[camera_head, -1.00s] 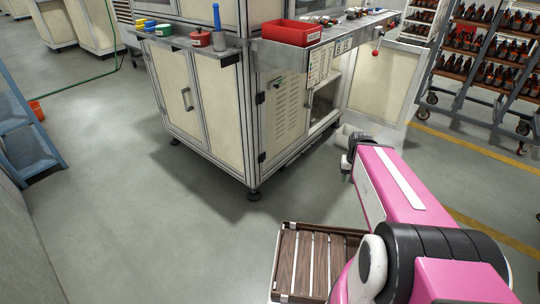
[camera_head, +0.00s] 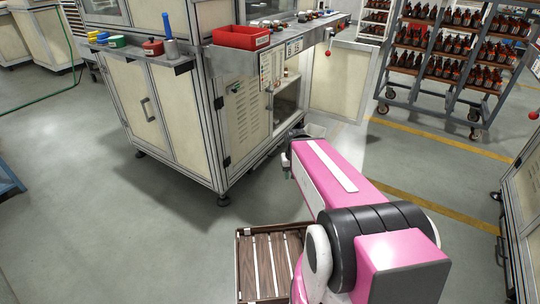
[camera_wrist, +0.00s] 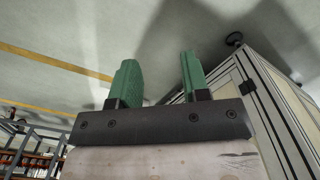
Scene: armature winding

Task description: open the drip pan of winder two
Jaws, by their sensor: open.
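The winder cabinet (camera_head: 165,110) stands left of centre, with cream panels and a grey frame. Its right side has an open bay (camera_head: 287,100) with a door swung out. The wrist view shows floor and the cabinet's lower corner (camera_wrist: 270,100).
A red bin (camera_head: 241,37) and small parts lie on the cabinet's ledges. A wheeled rack of dark bottles (camera_head: 450,70) stands at the back right. Another cabinet (camera_head: 520,200) is at the right edge.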

